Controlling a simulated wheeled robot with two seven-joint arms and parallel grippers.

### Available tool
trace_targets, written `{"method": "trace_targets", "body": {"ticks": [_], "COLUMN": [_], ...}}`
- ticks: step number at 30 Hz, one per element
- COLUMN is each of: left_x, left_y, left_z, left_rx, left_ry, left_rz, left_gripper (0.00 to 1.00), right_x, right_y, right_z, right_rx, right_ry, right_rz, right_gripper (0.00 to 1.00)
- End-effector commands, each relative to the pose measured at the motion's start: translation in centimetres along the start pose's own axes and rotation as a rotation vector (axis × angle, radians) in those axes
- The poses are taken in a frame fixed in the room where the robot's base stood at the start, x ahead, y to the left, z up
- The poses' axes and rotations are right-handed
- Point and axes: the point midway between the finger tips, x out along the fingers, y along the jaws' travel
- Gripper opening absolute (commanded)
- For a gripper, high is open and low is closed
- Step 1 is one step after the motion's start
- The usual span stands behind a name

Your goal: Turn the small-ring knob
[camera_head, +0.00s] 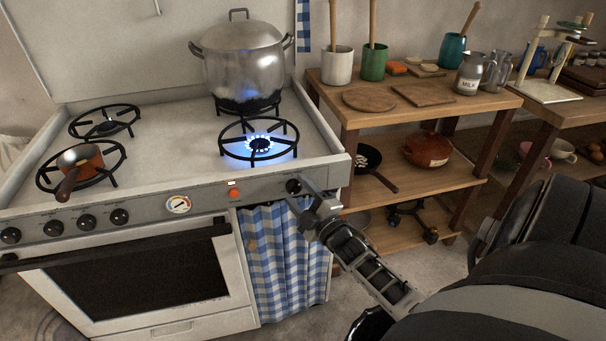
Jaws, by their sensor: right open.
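A black knob (293,186) sits at the right end of the stove's front panel. My right gripper (301,197) is open with its fingertips close around or beside this knob; I cannot tell whether they touch it. Several more black knobs, such as the one beside the dial (119,216), line the left part of the panel. No label shows which knob is for the small ring. A lit burner (259,144) at the front right has a blue flame. My left gripper is not in view.
A large lidded pot (243,64) stands on the back right burner, with blue flame glow under it. A small copper pan (80,162) is on the front left burner. A checked curtain (283,262) hangs below the panel. A wooden shelf (470,107) stands to the right.

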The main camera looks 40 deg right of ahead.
Motion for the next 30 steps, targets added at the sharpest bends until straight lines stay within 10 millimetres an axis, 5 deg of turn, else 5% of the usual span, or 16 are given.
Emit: {"method": "trace_targets", "body": {"ticks": [7, 21, 30], "left_x": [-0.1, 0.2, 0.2], "left_y": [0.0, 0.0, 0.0], "left_z": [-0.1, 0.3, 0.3], "left_rx": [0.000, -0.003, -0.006], "left_ry": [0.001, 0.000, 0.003], "left_rz": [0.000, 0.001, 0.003], "left_gripper": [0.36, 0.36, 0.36], "right_x": [-2.6, -13.4, -15.9], "right_y": [-0.1, -0.1, 0.0], "right_z": [0.0, 0.1, 0.0], "right_rx": [0.001, 0.000, 0.000], "right_ry": [-0.002, -0.003, 0.000], "right_rz": [-0.003, -0.003, 0.000], "right_gripper": [0.57, 0.57, 0.57]}}
